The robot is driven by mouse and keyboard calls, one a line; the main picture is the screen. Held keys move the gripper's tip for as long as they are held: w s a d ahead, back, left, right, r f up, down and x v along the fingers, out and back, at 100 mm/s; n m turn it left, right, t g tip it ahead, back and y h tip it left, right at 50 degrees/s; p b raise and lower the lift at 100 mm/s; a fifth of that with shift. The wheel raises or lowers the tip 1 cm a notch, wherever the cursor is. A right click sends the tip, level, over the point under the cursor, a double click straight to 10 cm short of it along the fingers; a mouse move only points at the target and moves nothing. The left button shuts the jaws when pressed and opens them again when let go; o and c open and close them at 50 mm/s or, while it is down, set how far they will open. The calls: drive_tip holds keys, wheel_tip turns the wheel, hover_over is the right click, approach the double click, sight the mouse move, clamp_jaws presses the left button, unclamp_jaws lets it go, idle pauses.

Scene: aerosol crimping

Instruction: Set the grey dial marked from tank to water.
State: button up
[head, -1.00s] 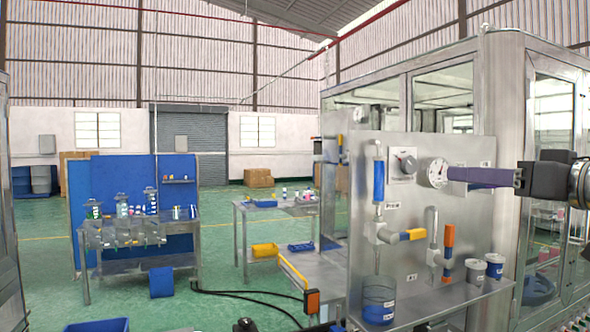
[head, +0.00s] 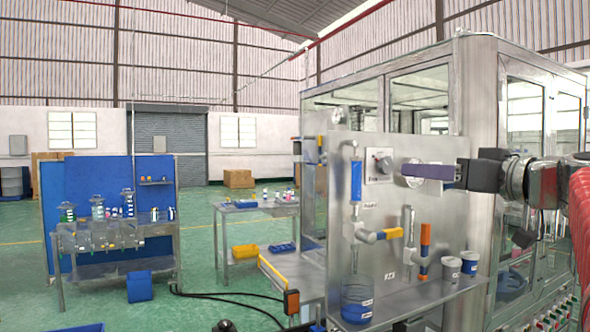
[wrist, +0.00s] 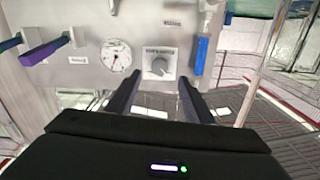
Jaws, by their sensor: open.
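The grey dial (head: 380,163) sits on a pale square plate on the upright metal panel. In the wrist view the dial (wrist: 158,67) shows a round grey knob below a line of small lettering, which I cannot read. I see no contact with the dial.
The gauge (wrist: 116,55) is left of the dial in the wrist view, the blue handle (wrist: 202,57) right. A purple bar (wrist: 47,52) stands out at far left. Below on the panel are pipes and an orange-and-blue handle (head: 424,248); cups (head: 451,266) stand on the shelf.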

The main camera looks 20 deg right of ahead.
sight(388, 168)
drive_tip(key=w, duration=0.6)
drive_tip(key=w+a, duration=0.1)
drive_tip(key=w, duration=0.1)
drive_tip(key=shift+w+a, duration=0.1)
drive_tip(key=shift+w, duration=0.3)
drive_tip(key=shift+c, duration=0.2)
